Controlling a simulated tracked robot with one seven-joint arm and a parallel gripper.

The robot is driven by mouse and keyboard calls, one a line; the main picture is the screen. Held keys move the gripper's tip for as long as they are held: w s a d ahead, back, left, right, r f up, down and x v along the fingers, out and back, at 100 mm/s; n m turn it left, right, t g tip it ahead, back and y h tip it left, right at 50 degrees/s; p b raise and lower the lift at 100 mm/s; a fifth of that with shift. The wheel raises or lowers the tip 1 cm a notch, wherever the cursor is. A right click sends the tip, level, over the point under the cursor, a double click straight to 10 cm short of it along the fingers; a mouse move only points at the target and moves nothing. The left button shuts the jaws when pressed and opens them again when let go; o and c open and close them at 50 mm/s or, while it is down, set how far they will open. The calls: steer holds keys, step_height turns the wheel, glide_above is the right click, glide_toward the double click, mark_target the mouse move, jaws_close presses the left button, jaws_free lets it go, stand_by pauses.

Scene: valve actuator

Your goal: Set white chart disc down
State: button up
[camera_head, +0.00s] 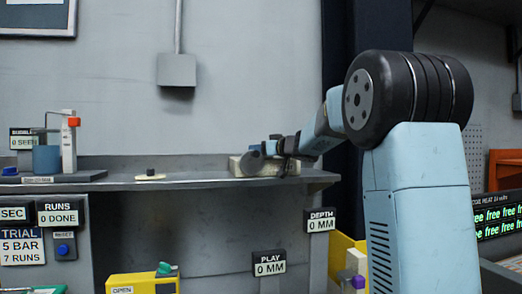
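A thin off-white disc (150,178) with a small black knob on top lies flat near the front edge of the grey bench (215,181). It looks like the white chart disc, though it is small in view. My gripper (262,154) is at the end of my blue arm, to the right of the disc and well apart from it. It is over or beside a cream block (236,166) at the bench's right part. The fingers are dark and small, and their gap is not clear. I cannot tell whether anything is between them.
A grey box (177,70) hangs on the wall. A yellow box (142,283) stands below the bench. The bench between disc and block is clear.

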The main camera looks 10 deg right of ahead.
steer(key=shift+o, duration=0.4)
steer(key=shift+a+f, duration=0.15)
steer(key=shift+a, duration=0.2)
